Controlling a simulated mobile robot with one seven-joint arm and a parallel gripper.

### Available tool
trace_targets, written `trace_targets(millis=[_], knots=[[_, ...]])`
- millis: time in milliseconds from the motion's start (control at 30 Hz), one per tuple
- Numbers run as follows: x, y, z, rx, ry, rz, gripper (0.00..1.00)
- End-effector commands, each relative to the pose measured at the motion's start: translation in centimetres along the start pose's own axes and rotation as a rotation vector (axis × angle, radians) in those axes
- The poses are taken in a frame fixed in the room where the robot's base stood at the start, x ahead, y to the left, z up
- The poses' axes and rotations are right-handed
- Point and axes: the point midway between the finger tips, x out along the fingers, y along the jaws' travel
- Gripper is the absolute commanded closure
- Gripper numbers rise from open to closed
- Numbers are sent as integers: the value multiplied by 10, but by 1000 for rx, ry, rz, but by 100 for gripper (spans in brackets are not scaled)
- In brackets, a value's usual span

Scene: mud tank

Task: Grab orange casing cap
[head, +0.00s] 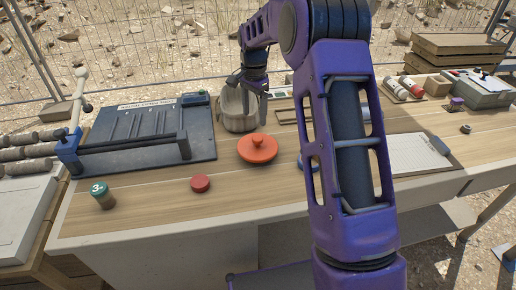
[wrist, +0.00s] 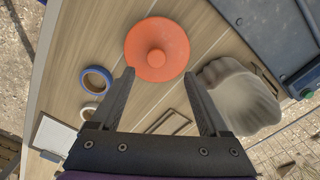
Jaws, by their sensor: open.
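The orange casing cap (head: 258,149) is a round disc with a small knob on top. It lies flat on the wooden table near the middle in the head view. In the wrist view the cap (wrist: 157,50) is just past the fingertips, with its knob facing the camera. My gripper (wrist: 158,75) is open and empty, its two fingers spread below the cap in that view. In the head view my gripper (head: 254,92) is behind the cap, above the table by the grey container, partly overlapping it.
A grey scoop-like container (head: 236,112) stands just behind the cap, and close to the right finger in the wrist view. A dark board (head: 145,130) lies left. A red cap (head: 200,183) and a green-topped jar (head: 103,195) stand in front. A blue tape ring (wrist: 96,80) lies near the cap.

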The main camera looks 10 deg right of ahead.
Motion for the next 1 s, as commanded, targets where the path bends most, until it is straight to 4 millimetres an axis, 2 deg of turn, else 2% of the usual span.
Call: trace_targets(millis=[33,200,467,700,833,1000], knots=[[13,1,0,0,-3,3,21],[42,0,0,0,-1,2,21],[60,2,-2,1,0,0,21],[94,7,-7,1,0,0,21],[104,7,-7,1,1,-1,21],[105,6,-7,1,2,-2,21]])
